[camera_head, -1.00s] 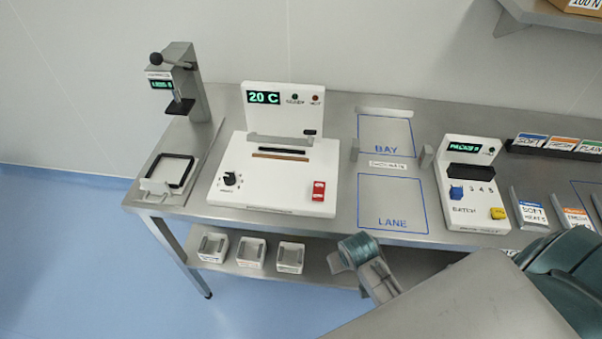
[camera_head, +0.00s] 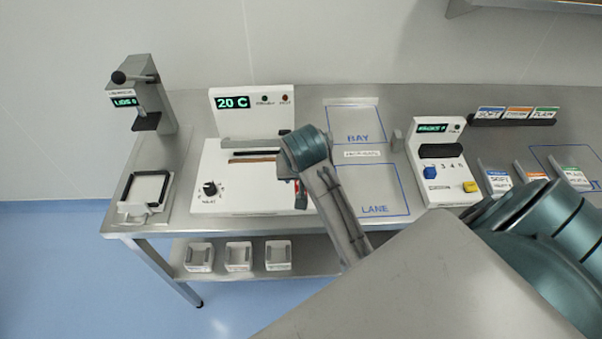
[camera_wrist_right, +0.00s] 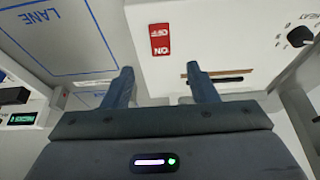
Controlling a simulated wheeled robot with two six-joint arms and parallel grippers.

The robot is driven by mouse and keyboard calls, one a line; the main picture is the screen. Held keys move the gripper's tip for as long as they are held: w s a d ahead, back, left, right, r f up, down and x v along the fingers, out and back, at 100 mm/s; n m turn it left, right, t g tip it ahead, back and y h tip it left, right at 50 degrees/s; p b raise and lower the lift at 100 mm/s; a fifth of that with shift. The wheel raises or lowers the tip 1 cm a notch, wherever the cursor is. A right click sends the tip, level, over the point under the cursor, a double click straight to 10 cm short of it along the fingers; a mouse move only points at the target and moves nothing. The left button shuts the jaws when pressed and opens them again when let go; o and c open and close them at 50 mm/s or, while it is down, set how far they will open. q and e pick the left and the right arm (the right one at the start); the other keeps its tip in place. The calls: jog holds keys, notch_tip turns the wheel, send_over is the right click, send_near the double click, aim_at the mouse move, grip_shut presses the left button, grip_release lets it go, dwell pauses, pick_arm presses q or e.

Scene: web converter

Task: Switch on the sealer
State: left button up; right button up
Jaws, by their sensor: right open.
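The sealer (camera_head: 225,185) is a white unit on the steel bench, with a display reading 20 C and a black knob. Its red switch (camera_wrist_right: 160,38), with ON and OFF markings, shows whole in the right wrist view, upside down. In the head view my right arm mostly hides the switch, leaving a red sliver (camera_head: 299,194). My right gripper (camera_wrist_right: 160,72) is open and empty, its two fingertips apart and pointing toward the switch side of the sealer. A gap between fingertips and switch seems to remain; its depth is unclear. My left gripper is not in view.
The marked LANE area (camera_head: 374,192) and BAY area (camera_head: 354,124) are clear, right of the sealer. A PACKS unit (camera_head: 437,182) with blue and yellow controls stands further right. A lids dispenser (camera_head: 150,95) stands left. Several white trays sit on the lower shelf (camera_head: 325,250).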

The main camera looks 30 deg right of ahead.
jog(key=p+x, duration=0.2)
jog(key=x, duration=0.7)
jog(key=shift+f, duration=0.25)
jog(key=shift+w+f, duration=0.1)
jog(key=shift+f, duration=0.3)
jog(key=shift+d, duration=0.1)
jog(key=shift+c, duration=0.4)
jog(key=c, duration=0.9)
jog(key=shift+w+d+r+g+y, duration=0.1)
jog(key=shift+w+g+y, duration=0.15)
jog(key=shift+g, duration=0.3)
jog(key=shift+w+d+r+g+y, duration=0.15)
jog(key=shift+g+y, duration=0.2)
jog(key=shift+g, duration=0.2)
jog(key=g+y, duration=0.1)
jog(key=g, duration=0.1)
jog(key=shift+w+d+f+g+y, duration=0.2)
jog(key=shift+g+y, duration=0.1)
jog(key=shift+y, duration=0.1)
jog(key=shift+a, duration=0.1)
jog(key=o, duration=1)
